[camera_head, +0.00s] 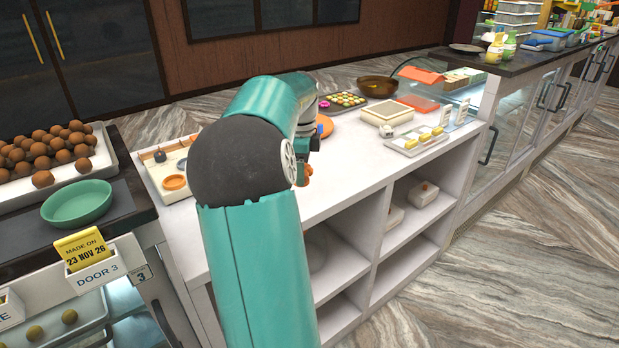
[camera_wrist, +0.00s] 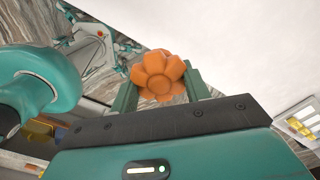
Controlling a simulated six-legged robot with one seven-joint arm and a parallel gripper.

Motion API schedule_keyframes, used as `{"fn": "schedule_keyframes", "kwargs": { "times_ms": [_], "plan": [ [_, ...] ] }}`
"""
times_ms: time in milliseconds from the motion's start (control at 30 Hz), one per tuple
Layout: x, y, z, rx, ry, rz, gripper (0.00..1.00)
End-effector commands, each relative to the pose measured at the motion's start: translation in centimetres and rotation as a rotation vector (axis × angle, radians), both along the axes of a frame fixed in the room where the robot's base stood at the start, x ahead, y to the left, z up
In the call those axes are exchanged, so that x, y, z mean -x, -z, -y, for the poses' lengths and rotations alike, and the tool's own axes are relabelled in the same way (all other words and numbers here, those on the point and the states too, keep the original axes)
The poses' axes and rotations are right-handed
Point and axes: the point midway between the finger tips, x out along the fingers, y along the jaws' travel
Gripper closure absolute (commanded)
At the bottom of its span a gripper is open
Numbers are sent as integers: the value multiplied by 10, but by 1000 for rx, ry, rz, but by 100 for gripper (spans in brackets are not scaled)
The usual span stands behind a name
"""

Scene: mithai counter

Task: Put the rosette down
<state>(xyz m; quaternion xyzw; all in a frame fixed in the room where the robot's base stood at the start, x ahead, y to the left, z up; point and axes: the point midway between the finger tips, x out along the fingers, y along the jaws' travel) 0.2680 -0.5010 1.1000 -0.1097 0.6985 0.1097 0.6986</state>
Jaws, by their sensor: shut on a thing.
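The rosette (camera_wrist: 158,76) is an orange flower-shaped piece with rounded petals and a raised centre. In the wrist view it sits between the two green fingers of my gripper (camera_wrist: 160,88), which is shut on it. In the head view a small orange part of the rosette (camera_head: 308,171) shows at the end of my arm, near the front edge of the white counter (camera_head: 350,165). My arm hides most of the gripper there. Whether the rosette touches anything below it I cannot tell.
On the counter are an orange round thing (camera_head: 325,126) partly behind my arm, a tray of small sweets (camera_head: 343,101), a brown bowl (camera_head: 378,87), a cream box (camera_head: 387,112) and a white tray (camera_head: 416,143). A shallow tray (camera_head: 165,187) lies left of my arm. The counter's front middle is clear.

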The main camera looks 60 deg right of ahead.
Motion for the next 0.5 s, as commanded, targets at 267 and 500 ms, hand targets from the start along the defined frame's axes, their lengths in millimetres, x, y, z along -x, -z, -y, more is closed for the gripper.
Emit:
{"fn": "schedule_keyframes", "kwargs": {
  "times_ms": [267, 500],
  "plan": [
    [-11, 39, 49, -4, 1, -2, 75],
    [-18, 64, 71, 0, -2, 0, 75]
  ]
}}
